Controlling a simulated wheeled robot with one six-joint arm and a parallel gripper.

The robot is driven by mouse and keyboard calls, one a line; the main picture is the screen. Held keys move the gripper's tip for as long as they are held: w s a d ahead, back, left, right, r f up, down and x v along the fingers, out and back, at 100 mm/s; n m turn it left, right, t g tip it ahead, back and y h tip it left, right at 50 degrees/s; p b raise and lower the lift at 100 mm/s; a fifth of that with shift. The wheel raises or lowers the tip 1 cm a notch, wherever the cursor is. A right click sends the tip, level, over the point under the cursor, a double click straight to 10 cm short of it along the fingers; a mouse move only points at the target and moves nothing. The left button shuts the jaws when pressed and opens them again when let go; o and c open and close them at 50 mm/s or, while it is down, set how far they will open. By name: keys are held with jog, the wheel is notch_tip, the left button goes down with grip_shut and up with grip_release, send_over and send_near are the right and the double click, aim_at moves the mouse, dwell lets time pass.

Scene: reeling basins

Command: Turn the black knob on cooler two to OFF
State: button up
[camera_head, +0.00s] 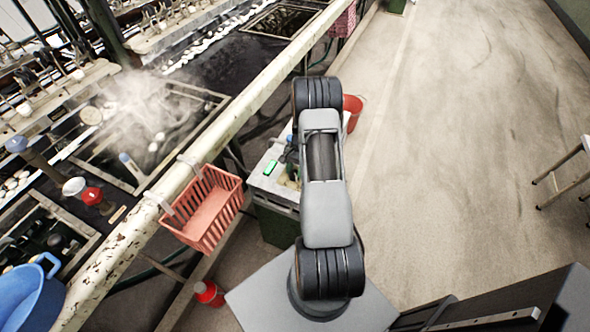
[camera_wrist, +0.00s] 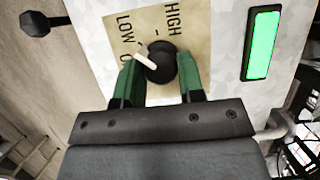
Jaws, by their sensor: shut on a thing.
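The black knob (camera_wrist: 163,68) with a white pointer is in the middle of the wrist view. It sits on a tan label plate (camera_wrist: 150,28) that reads HIGH and LOW, with part of another word starting with O beside the left finger. The pointer is aimed to the upper left, toward that partly hidden word. My gripper (camera_wrist: 160,62) has its green fingers on either side of the knob and is shut on it. In the head view, the pale-topped cooler (camera_head: 262,184) stands beneath my arm, which hides the knob; I cannot read a number on it.
A bright green panel (camera_wrist: 262,42) lies right of the knob. A red basket (camera_head: 208,212) hangs on the basin rail (camera_head: 135,228) at left. A red bucket (camera_head: 352,108) stands behind my arm. The floor to the right is mostly clear, with a stool (camera_head: 572,178) at its edge.

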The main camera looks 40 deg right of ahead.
jog(key=n+g+h+b, duration=0.1)
jog(key=n+b, duration=0.1)
jog(key=n, duration=0.1)
jog(key=shift+w+a+n, duration=0.1)
jog(key=shift+w+n, duration=0.05)
jog(key=shift+n, duration=0.25)
jog(key=n, duration=0.2)
jog(key=n+g+h+b, duration=0.1)
jog(key=n, duration=0.1)
jog(key=shift+w+a+n+h, duration=0.1)
jog(key=shift+n+h, duration=0.2)
jog(key=shift+n, duration=0.1)
jog(key=shift+r+n, duration=0.1)
jog(key=shift+n, duration=0.2)
jog(key=o, duration=0.9)
jog(key=v, duration=1.3)
jog(key=shift+w+a+r, duration=0.1)
jog(key=shift+w+r, duration=0.1)
jog(key=shift+r, duration=0.15)
